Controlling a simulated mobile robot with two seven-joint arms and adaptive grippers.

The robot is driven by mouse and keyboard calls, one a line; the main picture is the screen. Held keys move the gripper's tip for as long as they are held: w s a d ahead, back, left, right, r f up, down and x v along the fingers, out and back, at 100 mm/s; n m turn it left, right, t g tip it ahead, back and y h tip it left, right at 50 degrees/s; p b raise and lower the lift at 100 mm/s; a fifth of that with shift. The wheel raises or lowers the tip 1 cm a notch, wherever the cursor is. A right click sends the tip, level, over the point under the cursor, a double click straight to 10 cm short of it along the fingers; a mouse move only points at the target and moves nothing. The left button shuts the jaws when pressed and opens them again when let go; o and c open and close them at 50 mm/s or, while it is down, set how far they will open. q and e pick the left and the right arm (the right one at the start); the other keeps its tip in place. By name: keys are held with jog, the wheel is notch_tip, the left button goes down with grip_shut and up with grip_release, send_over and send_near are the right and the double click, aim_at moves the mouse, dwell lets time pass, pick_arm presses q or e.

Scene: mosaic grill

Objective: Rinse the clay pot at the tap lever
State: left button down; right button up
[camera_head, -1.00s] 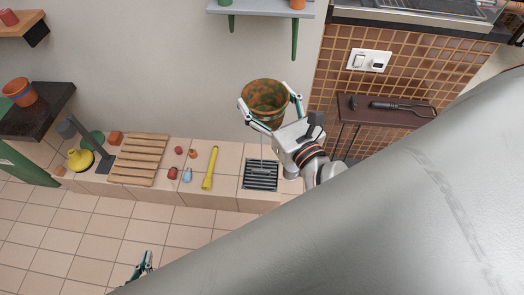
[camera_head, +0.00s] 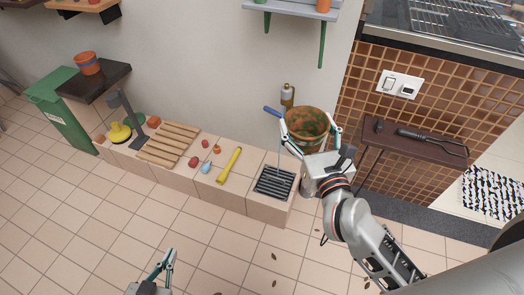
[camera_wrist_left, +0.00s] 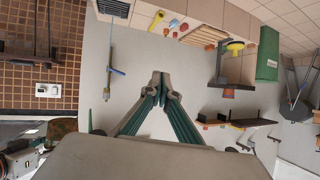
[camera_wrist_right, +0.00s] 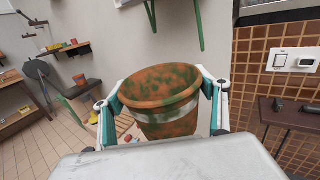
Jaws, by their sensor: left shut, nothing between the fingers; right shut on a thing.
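The clay pot (camera_head: 306,128) is orange-brown with green patches. My right gripper (camera_head: 310,135) is shut on it, a finger on each side, and holds it in the air. The right wrist view shows the pot (camera_wrist_right: 160,95) slightly tilted, its opening partly visible. A tap (camera_head: 287,94) with a blue lever (camera_head: 272,111) is on the wall just left of the pot. A thin pale-blue line runs down from it toward the dark drain grate (camera_head: 275,183); I cannot tell if it is water. My left gripper (camera_head: 168,258) is shut and empty, low and far from the pot.
The tiled ledge holds a yellow flashlight-like tool (camera_head: 229,165), small red and blue items, and a wooden slatted rack (camera_head: 168,145). A brown side table (camera_head: 415,145) stands right of the pot. A grey shelf (camera_head: 290,8) is above.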

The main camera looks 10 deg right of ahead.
jog(key=w+a+f+b, duration=0.4)
jog(key=w+f+b, duration=0.35)
jog(key=f, duration=0.45)
jog(key=w+a+f+b, duration=0.4)
jog(key=w+f+b, duration=0.35)
jog(key=f, duration=0.45)
pick_arm(q)
jog(key=s+d+f+n+h+b, duration=0.1)
jog(key=d+f+n, duration=0.2)
jog(key=d+f, duration=0.2)
jog(key=shift+d+f+h+b, duration=0.3)
jog(key=shift+d+h+b, duration=0.1)
jog(key=shift+d, duration=0.6)
pick_arm(e)
jog(key=w+d+f, duration=0.2)
jog(key=w+d, duration=0.5)
jog(key=w, duration=0.5)
jog(key=shift+w+d+f+m+h, duration=0.15)
jog(key=shift+w+d+m+h, duration=0.15)
jog(key=shift+w+d, duration=0.1)
jog(key=shift+d, duration=0.15)
pick_arm(q)
jog(key=shift+w+r, duration=0.15)
jog(key=shift+r, duration=0.1)
pick_arm(e)
jog(key=shift+s+d, duration=0.3)
jog(key=shift+d, duration=0.1)
